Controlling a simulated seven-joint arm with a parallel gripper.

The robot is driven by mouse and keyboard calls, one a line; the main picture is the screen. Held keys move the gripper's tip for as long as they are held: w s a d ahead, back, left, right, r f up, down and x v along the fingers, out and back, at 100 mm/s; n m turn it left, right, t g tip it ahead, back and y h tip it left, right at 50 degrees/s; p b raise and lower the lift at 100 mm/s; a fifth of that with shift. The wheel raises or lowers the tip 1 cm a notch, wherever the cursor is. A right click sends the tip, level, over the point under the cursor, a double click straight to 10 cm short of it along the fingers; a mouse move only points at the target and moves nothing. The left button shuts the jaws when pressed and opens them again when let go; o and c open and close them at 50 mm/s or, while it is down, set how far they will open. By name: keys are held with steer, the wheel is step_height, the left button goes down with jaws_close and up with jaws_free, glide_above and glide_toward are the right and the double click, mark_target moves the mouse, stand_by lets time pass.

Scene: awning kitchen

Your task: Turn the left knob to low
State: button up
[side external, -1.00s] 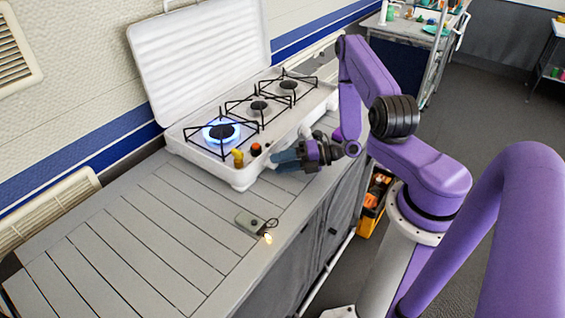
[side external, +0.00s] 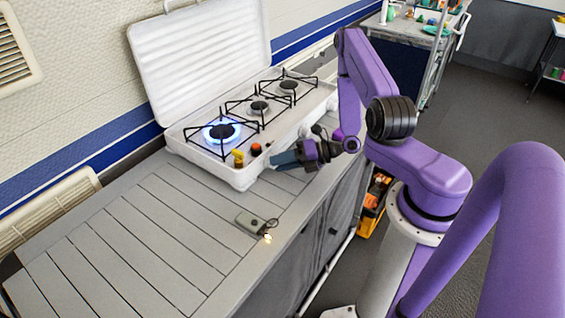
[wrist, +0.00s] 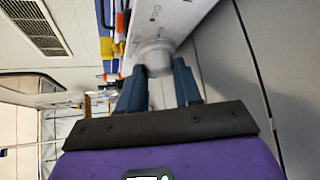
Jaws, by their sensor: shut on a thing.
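The white camping stove (side external: 215,169) stands on the slatted counter with its lid up. Its left burner (side external: 222,132) has a blue flame; the other burners show none. My gripper (side external: 279,161) is at the stove's front face, its blue fingers covering the spot they touch in the side view. In the wrist view, my gripper (wrist: 158,85) has its fingers on either side of a round white knob (wrist: 154,58) and is shut on it. This looks like the left knob, which my gripper hides in the side view. The knob's setting cannot be read.
A yellow-and-brown item (side external: 238,158) and an orange-topped dark item (side external: 256,149) are at the stove's front left, close to my gripper. A small grey box with a cord (side external: 250,223) lies on the counter (side external: 150,230). The counter's left part is clear.

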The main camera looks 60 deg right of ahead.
steer(key=n+h, duration=0.2)
steer(key=h, duration=0.1)
steer(key=shift+a+r+n+g, duration=0.25)
steer(key=shift+n+g, duration=0.15)
steer(key=shift+h, duration=0.6)
steer(key=o, duration=0.8)
steer(key=shift+c, duration=0.2)
steer(key=shift+s+r, duration=0.1)
steer(key=v, duration=1.7)
steer(key=shift+r, duration=0.1)
